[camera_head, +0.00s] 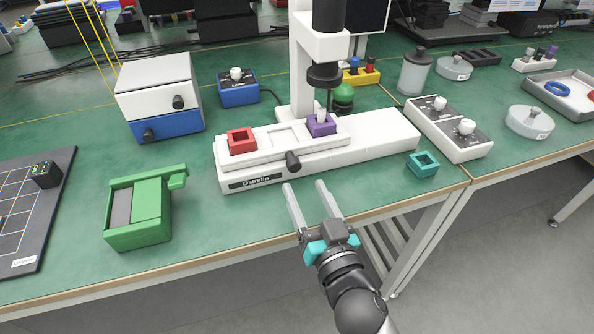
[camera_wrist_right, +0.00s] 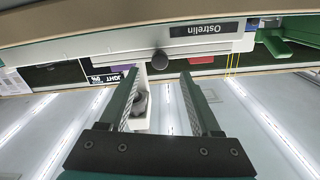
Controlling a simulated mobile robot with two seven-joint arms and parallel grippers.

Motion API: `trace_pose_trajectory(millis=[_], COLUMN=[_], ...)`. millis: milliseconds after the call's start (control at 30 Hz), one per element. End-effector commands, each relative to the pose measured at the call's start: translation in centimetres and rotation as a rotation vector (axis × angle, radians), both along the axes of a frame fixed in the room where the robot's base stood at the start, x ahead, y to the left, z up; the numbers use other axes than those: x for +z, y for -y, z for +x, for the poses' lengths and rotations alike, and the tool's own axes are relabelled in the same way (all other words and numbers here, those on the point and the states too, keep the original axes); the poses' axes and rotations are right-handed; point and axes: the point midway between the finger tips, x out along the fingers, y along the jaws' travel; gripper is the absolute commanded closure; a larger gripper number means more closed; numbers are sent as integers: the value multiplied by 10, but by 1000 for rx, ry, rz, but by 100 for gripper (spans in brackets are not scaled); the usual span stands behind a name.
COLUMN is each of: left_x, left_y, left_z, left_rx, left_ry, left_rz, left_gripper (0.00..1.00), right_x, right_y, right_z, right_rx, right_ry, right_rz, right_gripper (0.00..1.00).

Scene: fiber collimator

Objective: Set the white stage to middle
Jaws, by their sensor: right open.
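The white stage (camera_head: 283,138) is a sliding plate on the white Ostrelin microscope base (camera_head: 384,141) in the head view. It carries a red square holder (camera_head: 241,141) at its left and a purple holder (camera_head: 321,125) at its right, below the objective. An empty square recess lies between them. A black knob (camera_head: 293,161) sticks out of the stage's front; it also shows in the right wrist view (camera_wrist_right: 160,60). My right gripper (camera_head: 304,186) is open and empty, in front of the base and just short of the knob. My left gripper is not in view.
A green dispenser-like block (camera_head: 140,210) stands at the front left, and a teal square holder (camera_head: 423,164) lies right of the base. A white and blue box (camera_head: 160,96) stands behind left. A white two-knob controller (camera_head: 448,128) is at right.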

Motion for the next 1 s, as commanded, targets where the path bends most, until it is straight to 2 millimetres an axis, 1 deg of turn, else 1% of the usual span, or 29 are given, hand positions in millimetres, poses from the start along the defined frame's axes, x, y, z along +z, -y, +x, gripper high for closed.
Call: trace_pose_trajectory(millis=[33, 200, 400, 600, 867, 900, 1000], left_x=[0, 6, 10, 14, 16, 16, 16], left_y=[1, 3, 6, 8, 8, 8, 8], left_z=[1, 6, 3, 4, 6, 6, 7], left_rx=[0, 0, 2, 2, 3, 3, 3], left_ry=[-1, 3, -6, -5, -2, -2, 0], left_rz=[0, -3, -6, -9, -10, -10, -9], left_gripper=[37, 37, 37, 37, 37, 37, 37], right_x=[1, 0, 0, 0, 0, 0, 0], right_y=[-2, -9, -16, -18, -18, -18, -18], right_z=[8, 29, 48, 56, 57, 57, 57], right_rx=[0, 1, 1, 0, -1, -1, -1], right_ry=[4, 3, 1, 0, -1, -1, -1], right_rz=[-1, -1, -1, 0, 0, 0, 0], right_gripper=[36, 36, 36, 36, 36, 37, 48])
